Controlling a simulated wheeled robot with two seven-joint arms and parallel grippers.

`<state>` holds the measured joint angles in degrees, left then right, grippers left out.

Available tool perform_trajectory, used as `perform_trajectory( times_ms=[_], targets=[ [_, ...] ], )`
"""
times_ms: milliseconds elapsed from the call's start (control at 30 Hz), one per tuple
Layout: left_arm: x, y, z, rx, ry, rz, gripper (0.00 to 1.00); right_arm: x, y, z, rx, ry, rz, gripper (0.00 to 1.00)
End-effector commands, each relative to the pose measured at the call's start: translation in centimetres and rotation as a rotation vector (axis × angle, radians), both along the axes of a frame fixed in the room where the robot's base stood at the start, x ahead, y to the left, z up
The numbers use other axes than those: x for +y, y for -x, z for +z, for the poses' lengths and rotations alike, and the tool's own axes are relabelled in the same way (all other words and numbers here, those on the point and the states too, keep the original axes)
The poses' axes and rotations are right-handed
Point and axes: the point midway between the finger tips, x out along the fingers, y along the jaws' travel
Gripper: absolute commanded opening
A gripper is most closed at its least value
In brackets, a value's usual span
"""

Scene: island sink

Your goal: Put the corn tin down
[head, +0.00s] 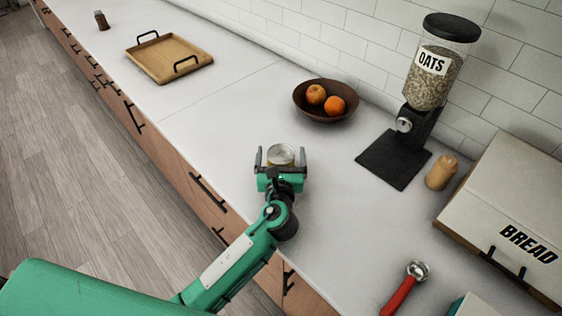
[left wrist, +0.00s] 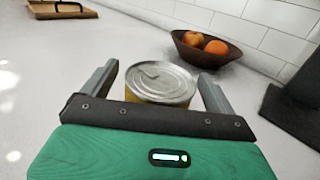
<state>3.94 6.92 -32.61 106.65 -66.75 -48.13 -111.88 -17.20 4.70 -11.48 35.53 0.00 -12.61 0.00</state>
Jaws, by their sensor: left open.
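The corn tin (head: 281,155) is a small can with a silvery lid and a yellowish side, upright on the white counter. My left gripper (head: 281,158) is around it, one finger on each side, with the jaws open. In the left wrist view the tin (left wrist: 160,81) sits between the two open fingers of my left gripper (left wrist: 162,85), with a gap showing on each side of the lid. The lower part of the tin is hidden by the gripper body. My right gripper is not in view.
A brown bowl (head: 326,108) with oranges stands behind the tin. A wooden tray (head: 165,62) lies at the far left. An oats dispenser (head: 431,75), bread box (head: 510,205) and red-handled tool (head: 402,291) are to the right. Counter left of the tin is clear.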

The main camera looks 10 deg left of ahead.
Motion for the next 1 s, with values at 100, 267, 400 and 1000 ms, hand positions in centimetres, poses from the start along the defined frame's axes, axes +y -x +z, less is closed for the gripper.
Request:
perform_trajectory(
  times_ms=[100,267,400,1000],
  targets=[
    [0.0,0.0,0.0,0.000,0.001,0.000,0.91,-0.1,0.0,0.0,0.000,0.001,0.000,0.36],
    [0.0,0.1,0.0,0.000,0.001,0.000,0.67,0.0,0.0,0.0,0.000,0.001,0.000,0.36],
    [0.0,0.1,0.0,0.000,0.001,0.000,0.40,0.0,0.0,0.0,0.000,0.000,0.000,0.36],
    [0.0,0.1,2.8,-0.005,0.004,-0.001,0.26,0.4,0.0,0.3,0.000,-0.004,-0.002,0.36]
  ],
)
